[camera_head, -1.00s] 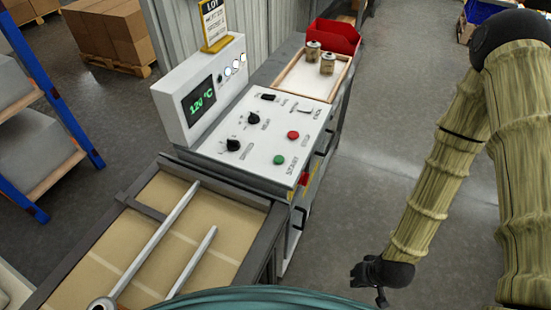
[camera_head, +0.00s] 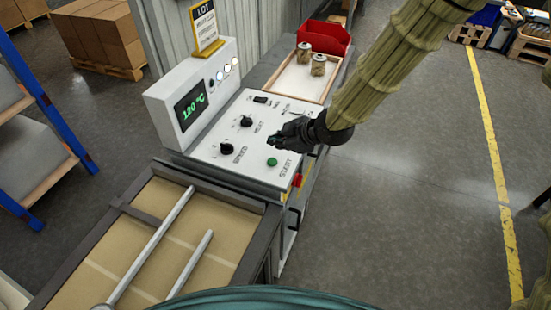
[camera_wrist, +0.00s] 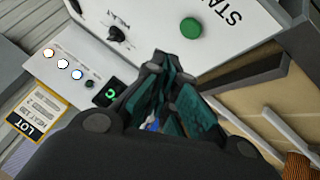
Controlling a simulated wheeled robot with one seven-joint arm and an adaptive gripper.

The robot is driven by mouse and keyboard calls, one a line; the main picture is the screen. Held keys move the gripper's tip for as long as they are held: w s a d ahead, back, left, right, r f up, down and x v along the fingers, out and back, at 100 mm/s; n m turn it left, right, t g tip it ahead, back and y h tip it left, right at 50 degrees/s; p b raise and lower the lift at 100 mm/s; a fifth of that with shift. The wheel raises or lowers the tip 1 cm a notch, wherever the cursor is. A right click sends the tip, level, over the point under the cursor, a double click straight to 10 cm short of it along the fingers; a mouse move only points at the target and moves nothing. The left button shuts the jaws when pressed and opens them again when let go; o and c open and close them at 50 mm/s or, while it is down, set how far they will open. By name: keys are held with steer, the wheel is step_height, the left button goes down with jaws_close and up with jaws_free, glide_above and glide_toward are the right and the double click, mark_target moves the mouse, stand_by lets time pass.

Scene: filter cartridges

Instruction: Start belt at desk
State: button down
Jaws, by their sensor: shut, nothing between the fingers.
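The control desk (camera_head: 205,151) has a sloped white panel with knobs and buttons. The green START button (camera_head: 272,162) is near its front right edge and also shows in the wrist view (camera_wrist: 191,28). My gripper (camera_head: 272,141) is shut and empty, over the panel just behind the green button. In the wrist view its fingertips (camera_wrist: 160,58) are together, below and left of the green button, apart from it in the picture. The belt (camera_head: 160,230) lies in front of the desk with two metal rails on it.
A tray (camera_head: 292,82) holds two cartridges (camera_head: 318,64), beside a red bin (camera_head: 323,38).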

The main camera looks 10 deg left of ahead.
mark_target(270, 163)
steer(key=a+r+n, duration=0.2)
steer(key=r, duration=0.1)
steer(key=shift+w+a+r+n, duration=0.1)
steer(key=shift+w+a+n, duration=0.15)
steer(key=shift+a+n, duration=0.15)
steer(key=shift+f+b, duration=3.05)
steer(key=shift+f, duration=1.35)
steer(key=shift+f, duration=0.1)
steer(key=shift+f, duration=0.3)
